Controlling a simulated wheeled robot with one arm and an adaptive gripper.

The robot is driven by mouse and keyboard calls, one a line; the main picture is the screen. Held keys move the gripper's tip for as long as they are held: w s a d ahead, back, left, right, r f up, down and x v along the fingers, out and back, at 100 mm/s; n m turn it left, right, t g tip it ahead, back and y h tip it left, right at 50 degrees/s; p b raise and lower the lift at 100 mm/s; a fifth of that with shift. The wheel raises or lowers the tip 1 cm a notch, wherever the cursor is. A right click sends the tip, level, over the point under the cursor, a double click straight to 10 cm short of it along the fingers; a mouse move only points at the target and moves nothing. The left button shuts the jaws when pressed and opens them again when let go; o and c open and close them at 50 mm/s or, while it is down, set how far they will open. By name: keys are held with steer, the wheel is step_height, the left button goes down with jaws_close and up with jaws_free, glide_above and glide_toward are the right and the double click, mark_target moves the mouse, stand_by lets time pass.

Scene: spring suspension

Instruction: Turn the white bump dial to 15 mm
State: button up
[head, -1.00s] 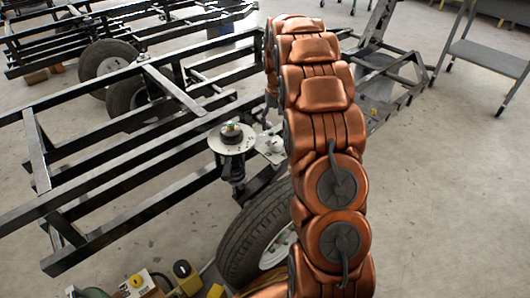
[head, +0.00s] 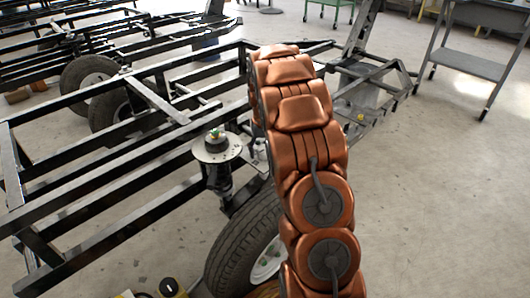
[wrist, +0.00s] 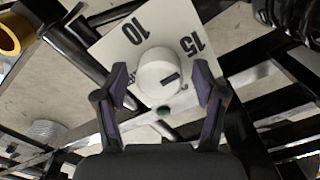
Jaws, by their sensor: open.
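In the wrist view, the white dial (wrist: 151,68) is a round knob on a pale plate (wrist: 112,45) printed with "10" and "15". A short dark slanted mark shows on the lower right of the dial's face, below the "15". My gripper (wrist: 162,76) is open, with one dark finger on each side of the dial. A gap shows between the right finger and the dial; the left finger is close, and I cannot tell whether it touches. In the head view, my arm hides the gripper and most of the dial area.
A spring suspension unit with a round metal top plate (head: 217,148) stands beside the arm. A tyre (head: 243,243) is below it. Black frame rails (head: 110,190) spread to the left. A grey cart (head: 470,62) stands at the back right. The floor on the right is clear.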

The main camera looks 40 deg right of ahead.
steer(key=c, duration=1.1)
steer(key=shift+c, duration=0.2)
steer(key=shift+r+p, duration=0.2)
steer(key=shift+p, duration=0.95)
steer(key=shift+w+f+m, duration=0.1)
steer(key=shift+f+m, duration=0.05)
steer(key=shift+m, duration=0.15)
steer(key=o, duration=1.1)
steer(key=shift+o, duration=0.2)
